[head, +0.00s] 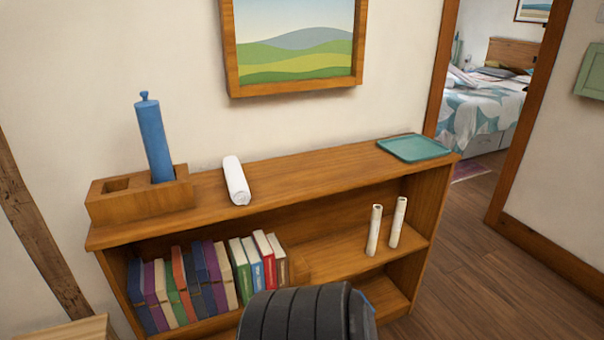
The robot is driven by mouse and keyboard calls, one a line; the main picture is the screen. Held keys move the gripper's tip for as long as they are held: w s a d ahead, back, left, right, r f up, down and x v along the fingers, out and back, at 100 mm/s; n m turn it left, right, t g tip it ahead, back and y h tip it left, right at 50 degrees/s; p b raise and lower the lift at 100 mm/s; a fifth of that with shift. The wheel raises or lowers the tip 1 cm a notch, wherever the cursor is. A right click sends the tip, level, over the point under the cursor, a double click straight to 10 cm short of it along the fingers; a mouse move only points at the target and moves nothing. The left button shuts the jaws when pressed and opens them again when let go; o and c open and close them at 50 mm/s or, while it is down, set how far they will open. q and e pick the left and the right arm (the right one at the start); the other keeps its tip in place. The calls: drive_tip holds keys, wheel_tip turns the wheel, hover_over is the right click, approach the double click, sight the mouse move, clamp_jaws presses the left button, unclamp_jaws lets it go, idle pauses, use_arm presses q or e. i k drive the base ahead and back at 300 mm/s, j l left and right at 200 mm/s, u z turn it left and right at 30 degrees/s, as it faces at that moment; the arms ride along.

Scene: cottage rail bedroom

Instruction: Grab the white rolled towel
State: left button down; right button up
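The white rolled towel (236,180) lies on the top board of a wooden bookshelf (310,178). It rests left of the middle, with one rolled end facing the front edge. It lies just right of a wooden block holder (140,205) and apart from it. Nothing covers the towel. Neither of my grippers is in view. A dark ribbed part of my own body shows at the bottom middle and hides part of the lower shelf.
A blue cylinder (154,140) stands in the holder, beside an empty square slot. A teal tray (413,148) lies at the top's right end; the board between towel and tray is clear. Books (200,284) and two pale rolls (385,228) stand on the shelf below. A doorway opens at right.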

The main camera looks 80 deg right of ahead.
sight(240, 194)
drive_tip(key=z, duration=2.1)
drive_tip(key=i+l+z, duration=0.2)
drive_tip(key=k+l, duration=0.05)
drive_tip(key=k, duration=0.05)
